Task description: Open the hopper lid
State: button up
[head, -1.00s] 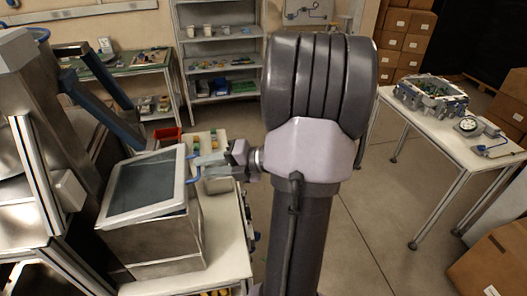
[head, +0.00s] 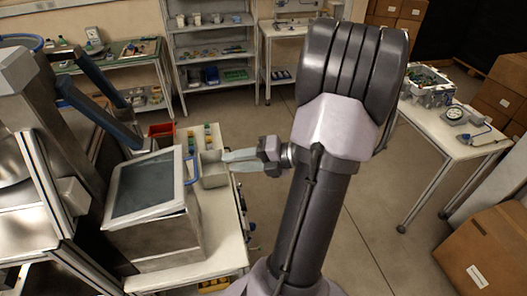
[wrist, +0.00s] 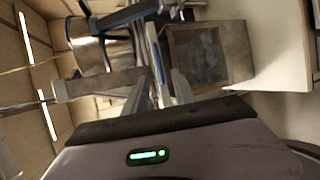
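The hopper (head: 165,240) is a metal box on the bench at the left. Its lid (head: 178,203) has a pale frame around a dark pane and lies sloped over the top. I cannot tell whether a small gap shows under it. A blue handle (head: 193,171) stands on the lid's right edge. My gripper (head: 227,161) is to the right of the handle, apart from it, with its two fingers spread and nothing between them. In the wrist view, the fingers (wrist: 158,84) point toward the lid's edge and the hopper's side (wrist: 240,55).
A small metal bin (head: 213,180) and a red bin (head: 162,130) are near the hopper. Blue machine bars (head: 88,108) rise behind it. A side table (head: 440,130) and cardboard boxes (head: 490,255) are at the right. The floor between is clear.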

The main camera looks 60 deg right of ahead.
jog(key=p+v, duration=0.4)
jog(key=v, duration=0.3)
jog(key=shift+s+r, duration=0.2)
jog(key=shift+r, duration=0.05)
jog(key=shift+r+p, duration=0.1)
jog(key=shift+p, duration=0.45)
jog(key=shift+c, duration=0.6)
jog(key=w+n+g, duration=0.1)
jog(key=n, duration=0.1)
jog(key=w+f+n+y, duration=0.1)
jog(key=n, duration=0.2)
jog(key=w+f+n+g+b, duration=0.1)
jog(key=n, duration=0.2)
jog(key=shift+d+f+g+y, duration=0.1)
jog(key=shift+g+y, duration=0.2)
grip_shut()
jog(key=w+a+f+n+g, duration=0.2)
jog(key=w+n, duration=0.4)
jog(key=w+a+f+n+g, duration=0.1)
jog(key=w+a+f+n, duration=0.1)
jog(key=w+n, duration=0.4)
jog(key=shift+w+a+f+n+g+y+p, duration=0.3)
jog(key=shift+f+n+g+p, duration=0.15)
jog(key=shift+f+n, duration=0.1)
